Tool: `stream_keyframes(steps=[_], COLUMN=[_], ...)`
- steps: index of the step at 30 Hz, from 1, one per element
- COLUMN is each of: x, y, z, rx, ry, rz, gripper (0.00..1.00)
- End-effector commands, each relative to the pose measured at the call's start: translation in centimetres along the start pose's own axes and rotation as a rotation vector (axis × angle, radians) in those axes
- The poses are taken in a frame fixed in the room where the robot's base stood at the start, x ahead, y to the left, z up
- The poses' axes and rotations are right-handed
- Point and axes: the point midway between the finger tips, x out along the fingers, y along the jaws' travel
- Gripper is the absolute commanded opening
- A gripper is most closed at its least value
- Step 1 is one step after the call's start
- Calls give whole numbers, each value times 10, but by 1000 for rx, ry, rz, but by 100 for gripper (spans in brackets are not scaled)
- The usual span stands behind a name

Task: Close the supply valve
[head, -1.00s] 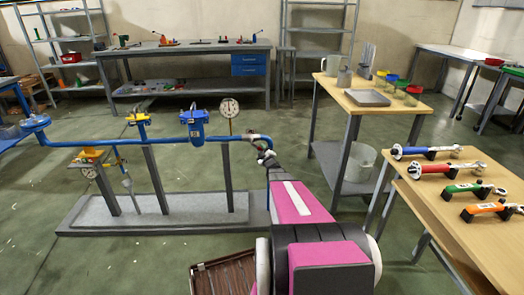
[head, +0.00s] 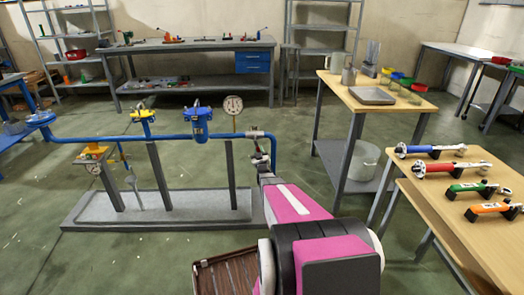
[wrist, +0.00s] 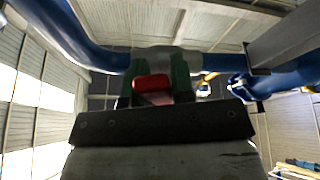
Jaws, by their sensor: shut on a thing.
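A blue pipe (head: 170,137) runs across the rig in the head view. Near its right end is a silver valve body (head: 256,135), just before the pipe bends down. My gripper (head: 262,165) is just below this valve, reached from the front right. In the wrist view, my gripper (wrist: 154,88) has its two dark green fingers on either side of a red handle (wrist: 152,83) and is shut on it. The silver valve body (wrist: 160,58) is just beyond, on the blue pipe (wrist: 95,55). The handle's full length and exact angle are hidden.
A pressure gauge (head: 233,105) and a blue pipe fitting (head: 198,123) stand left of the valve. A grey post (head: 230,175) rises from the base plate (head: 180,208). A wooden table (head: 465,215) with several coloured tools is at the right.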

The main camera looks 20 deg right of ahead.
Motion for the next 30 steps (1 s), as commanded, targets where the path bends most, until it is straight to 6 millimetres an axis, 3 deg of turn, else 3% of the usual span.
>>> stream_keyframes(steps=[12,30], x=[0,1], y=[-20,-24], z=[-2,-4], rx=[237,303], ry=[0,-1], rz=[97,123], gripper=[0,0])
